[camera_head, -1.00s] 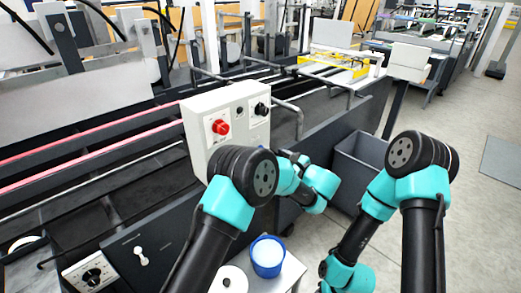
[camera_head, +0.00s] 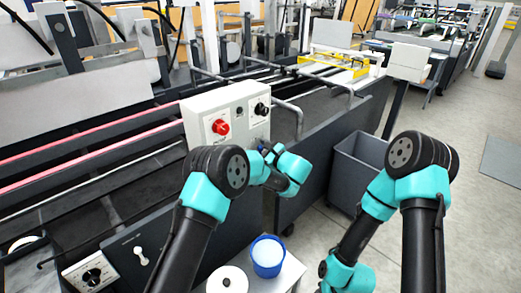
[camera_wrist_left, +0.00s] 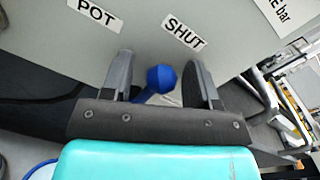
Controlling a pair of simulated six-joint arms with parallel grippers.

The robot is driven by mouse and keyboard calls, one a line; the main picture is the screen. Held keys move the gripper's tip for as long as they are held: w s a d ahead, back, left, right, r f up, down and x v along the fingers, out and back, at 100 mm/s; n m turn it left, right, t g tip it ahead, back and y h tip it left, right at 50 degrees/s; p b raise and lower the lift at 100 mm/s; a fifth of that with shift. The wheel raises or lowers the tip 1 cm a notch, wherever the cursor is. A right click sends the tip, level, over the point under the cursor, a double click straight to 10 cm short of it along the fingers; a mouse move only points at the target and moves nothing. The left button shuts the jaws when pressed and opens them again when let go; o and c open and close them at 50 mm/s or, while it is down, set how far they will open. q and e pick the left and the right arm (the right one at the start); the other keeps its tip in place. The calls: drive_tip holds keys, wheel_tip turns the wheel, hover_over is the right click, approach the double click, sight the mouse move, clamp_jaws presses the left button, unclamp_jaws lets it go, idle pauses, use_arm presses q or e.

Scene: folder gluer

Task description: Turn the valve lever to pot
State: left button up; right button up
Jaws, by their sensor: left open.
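The valve lever's blue knob (camera_wrist_left: 161,78) shows in the left wrist view, below the SHUT label (camera_wrist_left: 184,32). The POT label (camera_wrist_left: 97,14) is to its left on the same grey panel. My left gripper (camera_wrist_left: 163,85) is open, with one finger on each side of the knob; I cannot tell whether either finger touches it. The rest of the lever is mostly hidden behind the gripper body. In the head view my left wrist is just below the grey control box (camera_head: 197,123). My right arm shows at the right, but its gripper is out of view.
The control box carries a red knob (camera_head: 220,127) and a black knob (camera_head: 261,109). A blue pot (camera_head: 268,257) with white contents and a white disc (camera_head: 228,280) stand in front. A grey bin (camera_head: 357,170) is at the right, with open floor beyond.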

use_arm(q)
drive_tip(key=shift+c, duration=0.4)
clamp_jaws()
